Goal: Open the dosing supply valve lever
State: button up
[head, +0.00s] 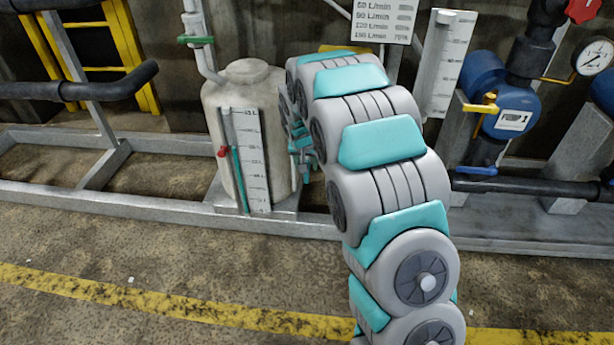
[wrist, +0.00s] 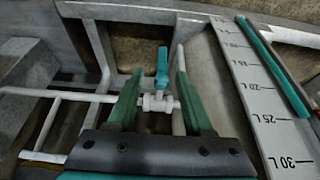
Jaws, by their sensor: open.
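In the wrist view, a small white valve (wrist: 158,102) sits on a thin white pipe, with a blue-teal lever (wrist: 161,68) rising from it. The lever points up in the picture, across the line of the pipe. My gripper (wrist: 156,88) is open, its two green fingers on either side of the valve and lever. Contact with the lever cannot be made out. In the head view, my gripper (head: 301,160) is partly hidden behind my arm, at the right side of the white dosing tank (head: 232,95). The valve is hidden there.
A litre scale (wrist: 250,90) lies close right of the fingers in the wrist view. A grey frame (head: 150,198) runs along the floor. A green-handled valve (head: 196,40) is above the tank. A blue pump (head: 508,108) with a yellow lever (head: 482,106) stands at right.

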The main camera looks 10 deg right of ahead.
aim_at(306, 183)
jog(key=shift+p+x, duration=0.4)
jog(key=shift+x, duration=3.8)
jog(key=shift+w+a, duration=0.15)
jog(key=shift+w, duration=0.05)
jog(key=shift+r, duration=0.1)
grip_shut()
